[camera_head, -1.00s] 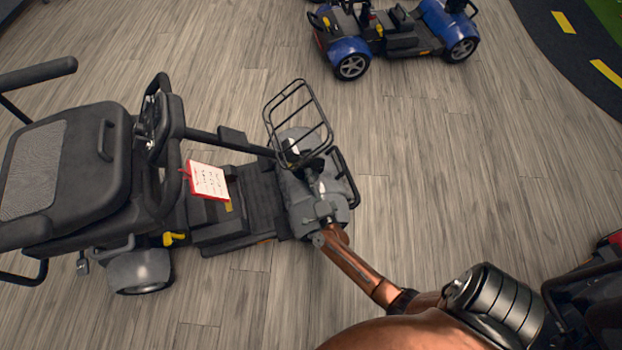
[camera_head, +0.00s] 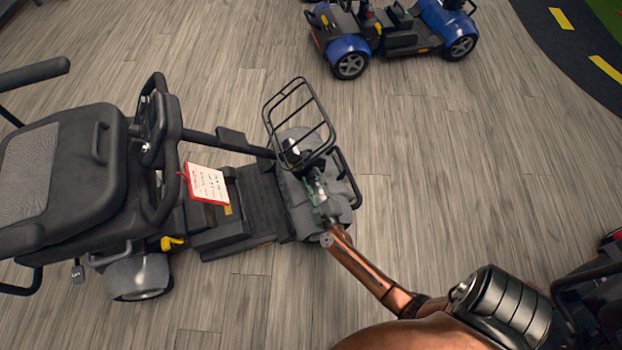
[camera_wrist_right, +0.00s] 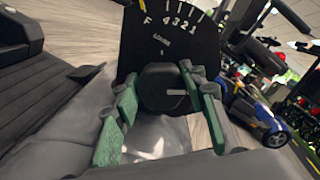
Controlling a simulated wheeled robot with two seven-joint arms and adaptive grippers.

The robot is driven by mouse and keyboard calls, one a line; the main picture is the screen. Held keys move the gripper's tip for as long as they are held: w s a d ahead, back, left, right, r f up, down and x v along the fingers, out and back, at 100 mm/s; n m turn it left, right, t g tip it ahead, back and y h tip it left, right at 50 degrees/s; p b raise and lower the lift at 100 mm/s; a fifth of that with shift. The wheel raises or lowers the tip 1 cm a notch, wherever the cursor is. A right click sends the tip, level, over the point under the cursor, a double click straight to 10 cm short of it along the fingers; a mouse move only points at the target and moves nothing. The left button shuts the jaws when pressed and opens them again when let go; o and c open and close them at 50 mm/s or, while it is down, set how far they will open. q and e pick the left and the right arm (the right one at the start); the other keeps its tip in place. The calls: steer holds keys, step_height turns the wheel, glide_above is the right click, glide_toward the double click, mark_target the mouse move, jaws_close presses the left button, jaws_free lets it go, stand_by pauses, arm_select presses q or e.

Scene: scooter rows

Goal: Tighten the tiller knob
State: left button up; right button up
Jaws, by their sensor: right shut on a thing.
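The dark grey scooter (camera_head: 262,200) stands on the floor with its wire basket (camera_head: 300,118) at the front. In the right wrist view, a round black knob (camera_wrist_right: 160,90) with a white pointer line sits below a black dial plate (camera_wrist_right: 170,40) marked F 4 3 2 1. My right gripper (camera_head: 314,184) reaches the front of the scooter below the basket. In the wrist view its green-padded fingers (camera_wrist_right: 158,105) are closed on the knob from both sides. The knob is too small to make out in the head view. My left gripper is out of view.
A red-edged paper tag (camera_head: 207,184) hangs by the scooter's steering loop. The seat (camera_head: 60,170) is at the left. A blue scooter (camera_head: 395,40) stands at the back, and part of another shows at the right edge. Wooden floor between them is clear.

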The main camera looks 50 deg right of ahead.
steer(key=m+b, duration=0.1)
steer(key=m, duration=0.3)
steer(key=shift+f, duration=0.1)
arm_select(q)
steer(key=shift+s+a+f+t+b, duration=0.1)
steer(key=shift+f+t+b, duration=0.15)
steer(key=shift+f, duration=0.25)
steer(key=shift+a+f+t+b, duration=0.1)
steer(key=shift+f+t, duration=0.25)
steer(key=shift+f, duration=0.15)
arm_select(e)
steer(key=shift+d+m, duration=0.1)
steer(key=shift+m, duration=1)
steer(key=o, duration=1.2)
steer(key=v, duration=1.2)
